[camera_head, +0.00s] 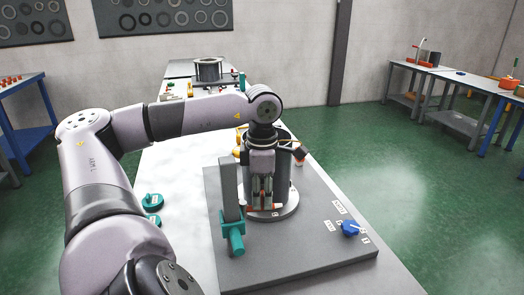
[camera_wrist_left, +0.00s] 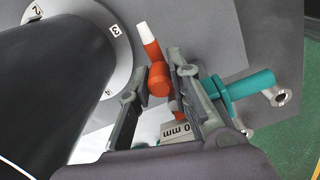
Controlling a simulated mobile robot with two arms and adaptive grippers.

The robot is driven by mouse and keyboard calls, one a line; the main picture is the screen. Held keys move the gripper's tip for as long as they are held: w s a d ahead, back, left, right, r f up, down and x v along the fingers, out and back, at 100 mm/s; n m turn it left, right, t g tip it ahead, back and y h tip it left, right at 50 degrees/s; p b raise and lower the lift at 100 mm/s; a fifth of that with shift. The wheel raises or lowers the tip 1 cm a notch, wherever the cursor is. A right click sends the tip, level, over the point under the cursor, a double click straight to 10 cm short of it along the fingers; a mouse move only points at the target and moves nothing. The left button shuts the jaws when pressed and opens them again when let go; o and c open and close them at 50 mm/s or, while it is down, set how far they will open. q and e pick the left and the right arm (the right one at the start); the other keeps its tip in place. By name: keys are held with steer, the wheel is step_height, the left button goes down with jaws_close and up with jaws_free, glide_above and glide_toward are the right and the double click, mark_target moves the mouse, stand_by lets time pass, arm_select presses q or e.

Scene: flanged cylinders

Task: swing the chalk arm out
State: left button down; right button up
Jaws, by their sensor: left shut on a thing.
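In the head view my left gripper (camera_head: 262,203) points down in front of the dark cylinder (camera_head: 284,172) and hides most of the chalk arm. The cylinder stands upright on a pale round flange (camera_head: 290,210); numbers 2, 3 and 4 show on the flange in the wrist view. My right gripper is not in view.
A grey base plate (camera_head: 310,250) carries the cylinder, a grey post (camera_head: 230,190) with a teal clamp (camera_head: 232,236), and a blue knob (camera_head: 350,228). Teal round pieces (camera_head: 152,200) lie left of the plate. Another flanged cylinder (camera_head: 208,70) stands farther back.

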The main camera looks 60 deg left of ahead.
mark_target(262, 192)
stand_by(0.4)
arm_select(q)
steer(key=c, duration=1.4)
jaws_free()
steer(key=shift+c, duration=0.2)
steer(key=shift+r, duration=3.7)
